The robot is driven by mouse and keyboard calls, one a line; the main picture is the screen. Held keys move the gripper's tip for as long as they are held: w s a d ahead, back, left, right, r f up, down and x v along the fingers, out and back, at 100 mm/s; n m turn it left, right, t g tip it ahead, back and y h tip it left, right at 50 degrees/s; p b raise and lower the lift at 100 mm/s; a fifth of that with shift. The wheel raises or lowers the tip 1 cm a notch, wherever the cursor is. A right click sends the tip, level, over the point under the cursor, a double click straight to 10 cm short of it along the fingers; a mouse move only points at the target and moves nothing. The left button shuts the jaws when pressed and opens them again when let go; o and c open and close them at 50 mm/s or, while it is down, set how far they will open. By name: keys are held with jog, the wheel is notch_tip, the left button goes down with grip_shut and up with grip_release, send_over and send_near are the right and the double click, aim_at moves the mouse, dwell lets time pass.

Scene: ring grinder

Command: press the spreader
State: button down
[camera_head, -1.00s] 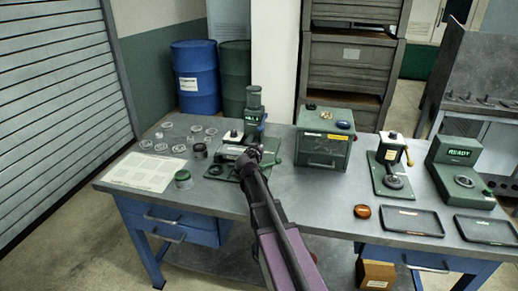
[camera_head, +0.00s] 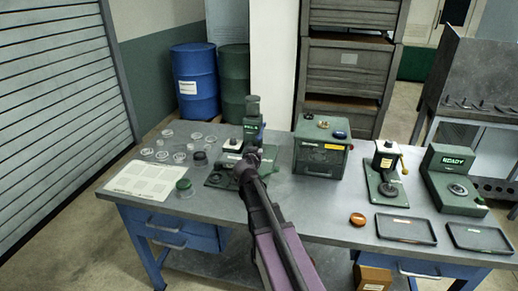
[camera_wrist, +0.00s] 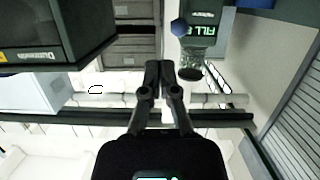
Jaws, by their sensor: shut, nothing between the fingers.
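I cannot tell for sure which bench device is the spreader. A green column device with a lit display (camera_head: 252,126) stands on the left half of the bench. It also shows upside down in the wrist view (camera_wrist: 203,28), with a blue knob (camera_wrist: 180,27) and a dark round part near the fingers. A small green press with a yellow-handled lever (camera_head: 386,165) stands upright further right. My gripper (camera_head: 245,160) is in front of the column device, partly covering its base. In the wrist view my gripper (camera_wrist: 160,68) has its fingers together and holds nothing. Contact cannot be told.
A green box (camera_head: 322,155) stands right of the column device. A green unit reading READY (camera_head: 450,180), two dark trays (camera_head: 405,228) and an orange-brown ring (camera_head: 357,219) are at right. Clear dishes (camera_head: 179,157), a green-lidded jar (camera_head: 184,189) and a pale sheet (camera_head: 145,182) are at left.

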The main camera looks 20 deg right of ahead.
jog(key=p+v, duration=0.1)
jog(key=v, duration=0.5)
jog(key=shift+s, duration=0.25)
jog(key=s+f+g, duration=0.2)
jog(key=s+f, duration=0.1)
jog(key=s+a+f+g+y, duration=0.1)
jog(key=s+f+g, duration=0.1)
jog(key=s+f, duration=0.1)
jog(key=s+f+n+g+y, duration=0.1)
jog(key=s+f+g, duration=0.1)
jog(key=s+f, duration=0.1)
jog(key=shift+s+a+g, duration=0.35)
jog(key=shift+s+g, duration=0.05)
jog(key=shift+s, duration=0.25)
jog(key=s+a+f+n+g+y, duration=0.2)
jog(key=s+a+g+y, duration=0.1)
jog(key=s, duration=0.3)
jog(key=s+a+f+n+g+y, duration=0.2)
jog(key=s+a+n+y, duration=0.1)
jog(key=s+a, duration=0.3)
jog(key=shift+a+f+g, duration=0.3)
jog(key=shift+f+g, duration=0.05)
jog(key=shift+g, duration=0.05)
jog(key=shift+w, duration=0.1)
dwell(1.1)
